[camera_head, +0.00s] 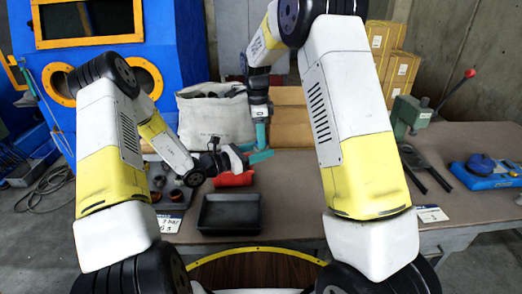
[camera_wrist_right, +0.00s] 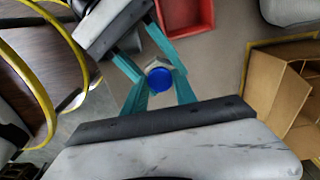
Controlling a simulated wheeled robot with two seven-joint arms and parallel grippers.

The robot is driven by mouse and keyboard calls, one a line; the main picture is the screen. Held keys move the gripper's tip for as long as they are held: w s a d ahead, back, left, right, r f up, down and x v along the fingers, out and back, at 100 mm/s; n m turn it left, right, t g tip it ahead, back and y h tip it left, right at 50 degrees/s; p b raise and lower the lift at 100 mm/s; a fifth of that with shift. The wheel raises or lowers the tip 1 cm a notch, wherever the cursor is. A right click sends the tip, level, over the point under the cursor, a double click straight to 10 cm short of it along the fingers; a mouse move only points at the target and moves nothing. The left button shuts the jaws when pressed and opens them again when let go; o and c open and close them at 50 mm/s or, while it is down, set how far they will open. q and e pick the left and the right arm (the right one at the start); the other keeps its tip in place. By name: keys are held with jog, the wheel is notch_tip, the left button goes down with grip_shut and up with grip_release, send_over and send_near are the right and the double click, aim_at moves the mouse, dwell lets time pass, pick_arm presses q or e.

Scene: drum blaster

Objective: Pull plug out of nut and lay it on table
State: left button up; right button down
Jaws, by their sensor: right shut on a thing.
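The blue plug (camera_wrist_right: 160,81) shows end-on in the right wrist view, with part of the pale metal nut (camera_wrist_right: 155,64) behind it. Whether the plug is still seated in the nut cannot be told. My right gripper (camera_wrist_right: 160,92) has its teal fingers shut on the plug; in the head view it points down (camera_head: 261,133). My left gripper (camera_wrist_right: 144,60) reaches in from the upper left of the wrist view, its fingers on either side of the nut. In the head view my left gripper (camera_head: 257,157) is just below the right one; plug and nut are too small to make out there.
The table (camera_head: 300,195) carries a black tray (camera_head: 230,212), a red bin (camera_head: 234,179) and a pale bag (camera_head: 215,118). Cardboard boxes (camera_head: 291,118) stand behind the grippers. A green press (camera_head: 412,115) and a blue device (camera_head: 486,172) stand at the right. Tabletop right of the tray is clear.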

jog(key=shift+r, duration=0.2)
notch_tip(320, 180, up, 8)
dwell(1.9)
